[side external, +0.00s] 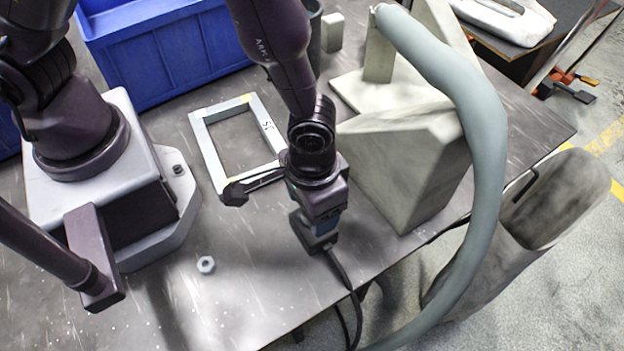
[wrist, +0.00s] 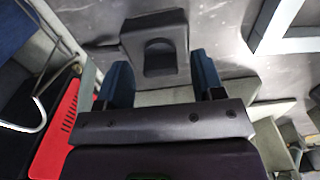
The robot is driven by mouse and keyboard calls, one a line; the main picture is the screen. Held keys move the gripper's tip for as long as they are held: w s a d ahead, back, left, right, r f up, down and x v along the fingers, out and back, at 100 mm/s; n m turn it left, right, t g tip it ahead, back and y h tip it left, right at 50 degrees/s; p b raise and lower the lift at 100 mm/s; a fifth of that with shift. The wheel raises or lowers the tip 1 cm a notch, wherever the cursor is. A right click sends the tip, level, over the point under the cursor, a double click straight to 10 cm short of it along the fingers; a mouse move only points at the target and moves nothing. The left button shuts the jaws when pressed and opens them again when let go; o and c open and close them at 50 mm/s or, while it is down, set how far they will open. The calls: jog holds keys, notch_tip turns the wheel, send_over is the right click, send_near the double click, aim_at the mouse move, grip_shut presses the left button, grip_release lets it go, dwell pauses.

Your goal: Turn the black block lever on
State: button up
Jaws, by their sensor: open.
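My gripper (side external: 318,222) is over the table, to the right of the metal frame in the side view. In the wrist view its two blue fingers (wrist: 161,72) are spread apart with nothing gripped. A dark block with an arched raised part (wrist: 158,28) lies just beyond and between the fingertips; it looks like the black block lever. I cannot tell whether a finger touches it, nor which way its lever is set. In the side view my gripper hides most of that spot, and the block cannot be made out clearly there.
A pale rectangular frame (side external: 203,150) lies left of my gripper. A large angled grey bracket (side external: 405,165) stands close on the right. A blue crate (side external: 160,60) is behind. A small nut (side external: 206,265) lies on the bare table front. A black cable (side external: 345,280) runs off the front edge.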

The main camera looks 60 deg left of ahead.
aim_at(298, 217)
notch_tip(298, 217, up, 12)
dwell(0.4)
jog(key=shift+r, duration=0.1)
jog(key=s+a+r+t, duration=0.2)
jog(key=a+r, duration=0.6)
jog(key=a, duration=0.2)
jog(key=s+a+r+t, duration=0.3)
jog(key=a+r, duration=0.6)
jog(key=a, duration=0.1)
jog(key=shift+t, duration=0.3)
